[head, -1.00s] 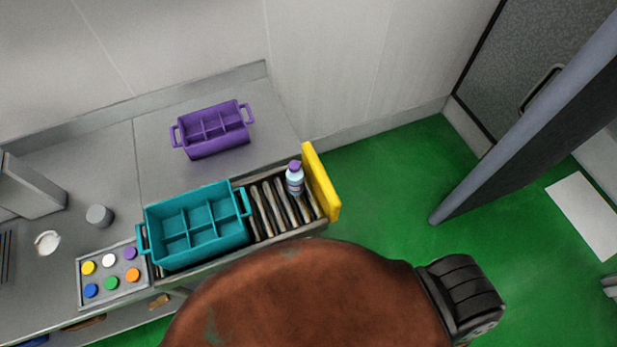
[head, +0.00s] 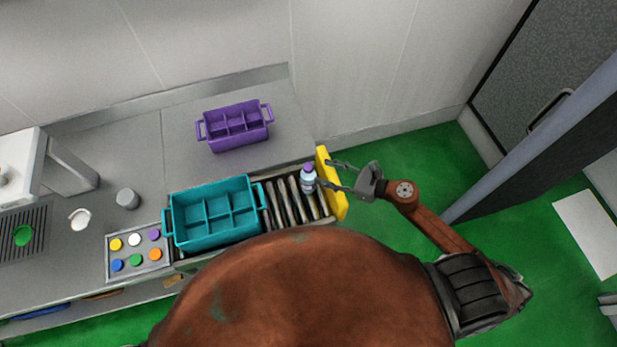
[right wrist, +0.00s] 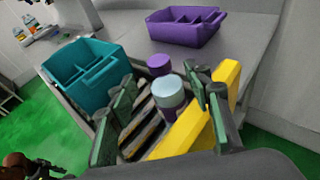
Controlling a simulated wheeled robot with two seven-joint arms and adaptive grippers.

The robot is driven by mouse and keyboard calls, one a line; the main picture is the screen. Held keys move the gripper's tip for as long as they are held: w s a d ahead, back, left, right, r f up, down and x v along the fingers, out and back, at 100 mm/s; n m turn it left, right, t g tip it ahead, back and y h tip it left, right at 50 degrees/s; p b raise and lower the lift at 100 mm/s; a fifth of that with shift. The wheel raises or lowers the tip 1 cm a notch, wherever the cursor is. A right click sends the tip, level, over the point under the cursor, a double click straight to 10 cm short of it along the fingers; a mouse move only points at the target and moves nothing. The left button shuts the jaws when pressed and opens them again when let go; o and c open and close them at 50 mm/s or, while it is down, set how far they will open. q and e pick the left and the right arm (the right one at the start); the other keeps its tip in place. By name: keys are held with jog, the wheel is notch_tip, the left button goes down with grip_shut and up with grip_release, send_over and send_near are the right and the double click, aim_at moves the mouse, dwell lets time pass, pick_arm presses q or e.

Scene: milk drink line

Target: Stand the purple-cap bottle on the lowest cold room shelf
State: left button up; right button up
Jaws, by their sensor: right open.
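The purple-cap bottle (head: 308,180), pale blue with a purple band, stands upright on the roller conveyor (head: 290,206), beside the yellow end plate (head: 332,190). My right gripper (head: 333,174) is open and reaches in from the right over the yellow plate, with its fingertips close to the bottle. In the right wrist view the bottle (right wrist: 168,92) shows between and beyond the two spread fingers (right wrist: 162,115). I cannot tell whether either finger touches it. My left gripper is not in view. No cold room shelf shows.
A teal divided crate (head: 212,212) sits left of the bottle on the conveyor. A purple divided crate (head: 233,126) stands on the counter behind. A button panel (head: 137,250) is at left. A grey door (head: 545,90) and blue-grey post (head: 530,150) stand right, with green floor between.

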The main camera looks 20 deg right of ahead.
aim_at(308, 166)
jog(key=p+x, duration=0.2)
jog(key=x, duration=0.4)
jog(key=shift+w+a+r+p, duration=0.1)
jog(key=shift+a+r+p, duration=0.05)
jog(key=shift+a+p, duration=0.15)
jog(key=shift+w+a+f, duration=0.3)
jog(key=shift+w+f, duration=0.05)
jog(key=shift+c, duration=0.5)
grip_shut()
jog(key=shift+r, duration=0.1)
